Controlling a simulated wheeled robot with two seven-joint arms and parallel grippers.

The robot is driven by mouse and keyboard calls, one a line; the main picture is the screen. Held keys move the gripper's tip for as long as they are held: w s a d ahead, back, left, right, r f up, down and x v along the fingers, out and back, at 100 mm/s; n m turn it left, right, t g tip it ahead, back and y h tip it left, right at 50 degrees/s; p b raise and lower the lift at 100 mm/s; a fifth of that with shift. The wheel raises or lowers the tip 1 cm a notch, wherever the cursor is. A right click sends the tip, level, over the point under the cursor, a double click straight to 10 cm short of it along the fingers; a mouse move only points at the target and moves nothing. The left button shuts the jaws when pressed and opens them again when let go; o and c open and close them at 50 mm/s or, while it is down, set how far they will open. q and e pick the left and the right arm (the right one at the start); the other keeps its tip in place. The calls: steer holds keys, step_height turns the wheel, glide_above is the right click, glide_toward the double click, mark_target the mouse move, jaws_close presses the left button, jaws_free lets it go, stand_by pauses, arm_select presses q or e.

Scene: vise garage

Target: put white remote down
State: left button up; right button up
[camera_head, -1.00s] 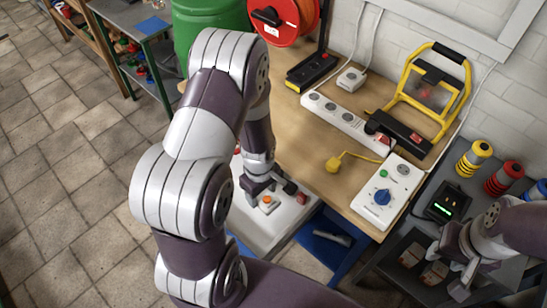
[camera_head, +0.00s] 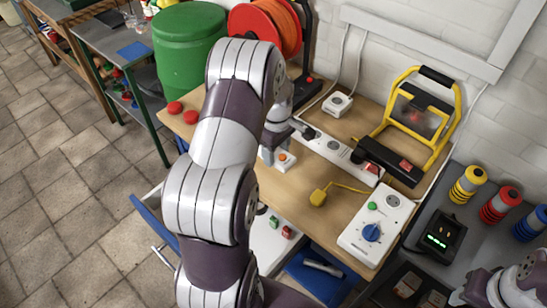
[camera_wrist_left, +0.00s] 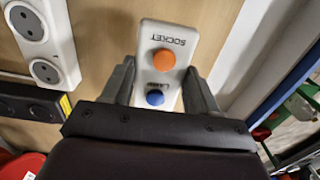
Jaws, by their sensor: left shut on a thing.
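The white remote (camera_head: 285,162), with an orange button, is in my left gripper (camera_head: 281,146) over the wooden bench top. In the left wrist view the remote (camera_wrist_left: 178,40) has an orange button marked SOCKET and a blue button. The left gripper's dark fingers (camera_wrist_left: 162,85) are shut on its two sides. I cannot tell whether the remote touches the bench. My right gripper (camera_head: 490,290) is partly in view at the lower right, its jaws unclear.
A white power strip (camera_head: 337,151) lies right of the remote. A yellow plug (camera_head: 318,197), a switch box (camera_head: 371,226) and a yellow work lamp (camera_head: 415,120) are further right. An open drawer (camera_head: 262,242) is below the bench. Bare wood (camera_head: 283,190) lies in front of the remote.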

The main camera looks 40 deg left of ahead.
arm_select(q)
steer(key=shift+a+f, duration=0.3)
steer(key=shift+a, duration=0.2)
steer(key=shift+s+a+f, duration=0.1)
steer(key=shift+f, duration=0.15)
steer(key=shift+f+p, duration=0.35)
steer(key=shift+f, duration=1.5)
steer(key=shift+f, duration=0.1)
steer(key=o, duration=1.1)
step_height(320, 180, up, 12)
steer(key=shift+f+b, duration=0.1)
steer(key=shift+b, duration=0.55)
steer(key=s+d+m+t, duration=0.1)
steer(key=s+d+m, duration=1.2)
steer(key=d+m, duration=0.4)
steer(key=shift+d, duration=0.4)
